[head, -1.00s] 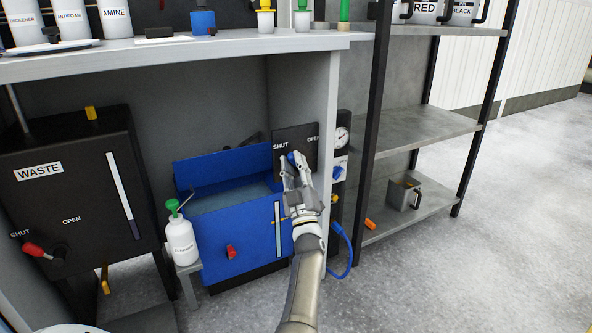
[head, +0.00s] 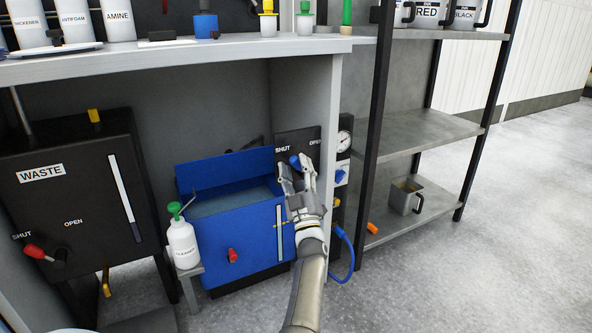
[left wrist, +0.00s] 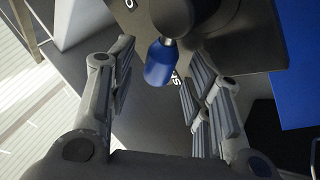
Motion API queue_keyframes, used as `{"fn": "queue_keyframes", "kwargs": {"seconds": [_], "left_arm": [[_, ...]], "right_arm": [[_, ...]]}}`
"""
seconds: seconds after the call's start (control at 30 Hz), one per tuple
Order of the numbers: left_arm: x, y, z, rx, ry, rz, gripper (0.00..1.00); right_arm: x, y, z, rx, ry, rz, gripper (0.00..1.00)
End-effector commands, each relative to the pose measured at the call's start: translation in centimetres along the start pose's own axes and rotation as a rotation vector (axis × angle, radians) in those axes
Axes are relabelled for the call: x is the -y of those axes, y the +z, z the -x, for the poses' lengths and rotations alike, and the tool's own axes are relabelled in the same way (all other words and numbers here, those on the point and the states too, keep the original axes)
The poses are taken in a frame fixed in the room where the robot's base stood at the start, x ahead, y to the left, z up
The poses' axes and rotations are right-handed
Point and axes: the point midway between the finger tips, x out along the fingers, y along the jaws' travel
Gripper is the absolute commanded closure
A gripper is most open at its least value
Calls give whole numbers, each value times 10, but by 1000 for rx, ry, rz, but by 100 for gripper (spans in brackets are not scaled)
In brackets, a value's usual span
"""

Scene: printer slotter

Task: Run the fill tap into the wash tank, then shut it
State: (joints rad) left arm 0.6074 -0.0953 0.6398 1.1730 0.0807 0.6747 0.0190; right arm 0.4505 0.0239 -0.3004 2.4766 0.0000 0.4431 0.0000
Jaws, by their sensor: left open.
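The blue wash tank (head: 225,240) stands under the bench with liquid in it and a level gauge (head: 279,230) on its front. The fill tap's dark panel (head: 316,150), marked SHUT and OPEN, is at its right. The tap's blue handle (head: 295,160) points toward the SHUT side. In the left wrist view the blue handle (left wrist: 159,64) sits between the spread fingers, with gaps on both sides and part of a label at its tip. My left gripper (head: 296,170) is open around the handle. The spout is hidden. My right gripper is not in view.
A black WASTE tank (head: 75,190) with a red lever (head: 38,251) stands at left. A cleaner bottle (head: 182,243) is on a small stand left of the wash tank. A shelf rack (head: 430,132) stands at right, holding a metal jug (head: 405,196). The floor at right is clear.

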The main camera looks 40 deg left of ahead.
Motion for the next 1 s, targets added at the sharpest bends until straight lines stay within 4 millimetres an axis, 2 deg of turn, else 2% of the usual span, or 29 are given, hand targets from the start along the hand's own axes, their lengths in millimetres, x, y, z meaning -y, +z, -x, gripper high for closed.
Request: {"fn": "queue_keyframes", "kwargs": {"seconds": [0.17,0.4,0.53,0.67,1.0], "left_arm": [[0,1,15,4,0,0,54],[0,1,55,3,0,0,54],[0,1,69,2,0,0,54],[0,0,75,1,0,0,54],[0,0,75,0,0,0,54]], "right_arm": [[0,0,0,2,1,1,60],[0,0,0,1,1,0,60],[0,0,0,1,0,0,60],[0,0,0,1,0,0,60],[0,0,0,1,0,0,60]]}}
